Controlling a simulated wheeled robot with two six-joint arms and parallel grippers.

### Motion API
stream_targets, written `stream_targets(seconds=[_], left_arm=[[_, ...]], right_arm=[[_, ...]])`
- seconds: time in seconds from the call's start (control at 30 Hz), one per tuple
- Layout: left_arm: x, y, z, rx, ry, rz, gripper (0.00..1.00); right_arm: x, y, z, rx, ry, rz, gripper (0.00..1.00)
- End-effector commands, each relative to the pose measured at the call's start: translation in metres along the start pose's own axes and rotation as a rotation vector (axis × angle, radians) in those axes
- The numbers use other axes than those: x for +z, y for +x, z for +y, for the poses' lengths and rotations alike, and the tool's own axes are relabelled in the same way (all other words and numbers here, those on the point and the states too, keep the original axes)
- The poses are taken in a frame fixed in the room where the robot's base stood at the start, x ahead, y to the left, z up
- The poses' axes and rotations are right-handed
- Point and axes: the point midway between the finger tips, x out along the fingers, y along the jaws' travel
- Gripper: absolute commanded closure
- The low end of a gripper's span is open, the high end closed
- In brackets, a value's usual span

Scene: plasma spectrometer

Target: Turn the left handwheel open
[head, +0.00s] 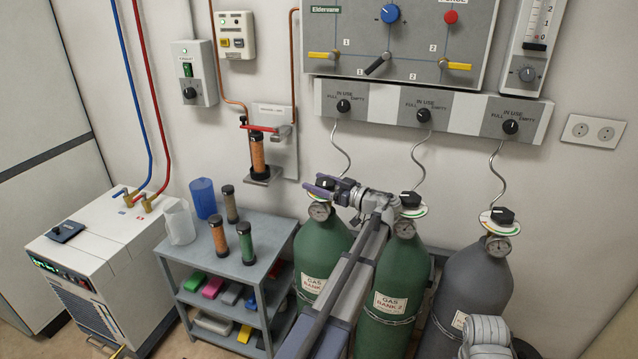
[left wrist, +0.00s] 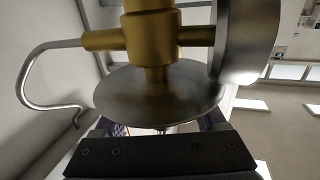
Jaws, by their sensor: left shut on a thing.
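The left handwheel (head: 326,184) is a small black knob on top of the left green gas cylinder (head: 322,248), above a round dial plate and a pressure gauge (head: 320,210). My left gripper (head: 321,185), with purple fingers, is shut on this handwheel, one finger on each side. In the left wrist view, the brass valve body (left wrist: 152,42), a grey metal disc (left wrist: 158,96) and the gauge's side (left wrist: 248,40) show close up. The dark gripper body (left wrist: 160,155) fills the bottom there and hides the handwheel. My right gripper is not in view.
A middle green cylinder (head: 396,285) and a grey cylinder (head: 470,288) with similar black handwheels stand to the right. My left arm passes in front of the green cylinders. A grey shelf cart (head: 262,225) stands left. A selector panel (head: 430,112) is on the wall above.

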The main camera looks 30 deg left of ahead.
Motion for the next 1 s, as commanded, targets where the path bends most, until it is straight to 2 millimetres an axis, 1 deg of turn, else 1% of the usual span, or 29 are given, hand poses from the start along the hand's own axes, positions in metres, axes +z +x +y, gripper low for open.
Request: stream_targets(seconds=[0.2,0.63,0.67,0.87,1.0], left_arm=[[0.0000,0.0000,-0.0002,-0.037,0.000,0.000,0.83],[-0.0001,0.0002,-0.0010,-0.042,0.000,0.000,0.83],[-0.0001,0.0002,-0.0010,-0.042,0.000,0.000,0.24],[-0.0001,0.0003,-0.0010,-0.042,0.000,0.000,0.01],[0.0000,0.0003,-0.0011,-0.042,0.000,0.000,0.00]], right_arm=[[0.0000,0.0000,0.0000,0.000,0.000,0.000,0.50],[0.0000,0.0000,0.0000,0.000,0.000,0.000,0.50],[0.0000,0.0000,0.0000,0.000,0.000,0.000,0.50],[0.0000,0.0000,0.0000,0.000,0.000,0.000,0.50],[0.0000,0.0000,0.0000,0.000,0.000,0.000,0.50]])
